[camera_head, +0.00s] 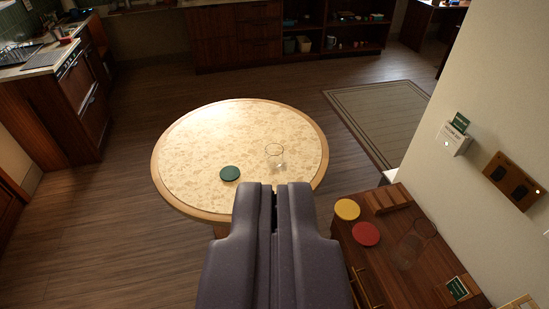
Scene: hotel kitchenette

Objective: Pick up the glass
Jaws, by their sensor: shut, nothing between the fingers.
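A clear glass (275,155) stands on the round table (200,140), right of the table's middle. Only its rim and a bright spot by its base show clearly. My gripper (274,192) is shut and empty. In the picture its fingertips lie just below the glass, over the table's near edge, and apart from the glass. Their height above the table is hard to tell.
A green coaster (230,173) lies left of the glass. A wooden cabinet (385,262) at the lower right holds a yellow disc (347,209) and a red disc (366,234). A wall (480,90) stands at the right. Open floor (85,220) lies left of the table.

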